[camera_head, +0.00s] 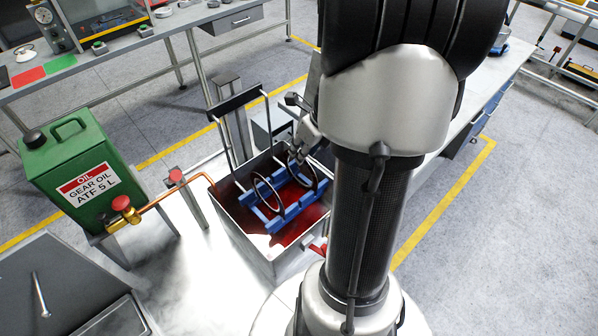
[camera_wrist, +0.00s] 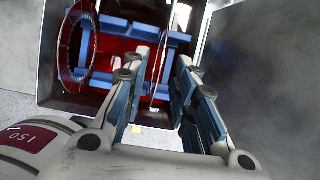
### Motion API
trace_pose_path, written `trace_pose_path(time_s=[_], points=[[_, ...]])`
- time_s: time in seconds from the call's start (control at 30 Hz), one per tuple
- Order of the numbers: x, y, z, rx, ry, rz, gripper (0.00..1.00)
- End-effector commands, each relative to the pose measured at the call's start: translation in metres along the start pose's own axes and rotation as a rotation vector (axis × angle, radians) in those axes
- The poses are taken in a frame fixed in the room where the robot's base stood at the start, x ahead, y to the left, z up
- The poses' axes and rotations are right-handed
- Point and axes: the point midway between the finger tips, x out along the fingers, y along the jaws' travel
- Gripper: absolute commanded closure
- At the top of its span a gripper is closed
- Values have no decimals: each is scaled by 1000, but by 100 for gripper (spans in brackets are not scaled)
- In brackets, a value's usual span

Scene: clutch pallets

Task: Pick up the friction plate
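Two dark ring-shaped friction plates stand upright in a blue rack (camera_head: 288,214) inside a metal tank of red fluid. The left plate (camera_head: 255,186) shows as an open ring, also in the wrist view (camera_wrist: 64,55). The right plate (camera_head: 317,172) appears nearly edge-on in the wrist view (camera_wrist: 157,75). My gripper (camera_head: 302,146) is over the tank at the right plate, partly hidden by my arm in the head view. In the wrist view its two blue-grey fingers (camera_wrist: 162,75) are spread, with the edge-on plate seen between them. I cannot tell whether either finger touches it.
The tank's wall (camera_head: 258,252) surrounds the rack, and a black-handled frame (camera_head: 234,102) rises from it. A green oil can (camera_head: 75,165) and a copper pipe (camera_head: 160,202) stand at the left. Workbenches stand behind and at the right.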

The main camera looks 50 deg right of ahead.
Motion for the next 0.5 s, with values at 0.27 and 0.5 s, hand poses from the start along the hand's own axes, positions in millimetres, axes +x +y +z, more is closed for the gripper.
trace_pose_path(time_s=[0.27, 0.5], points=[[44, 0, -2, 0, 2, 3, 74], [45, -1, -1, 0, 0, 0, 74]])
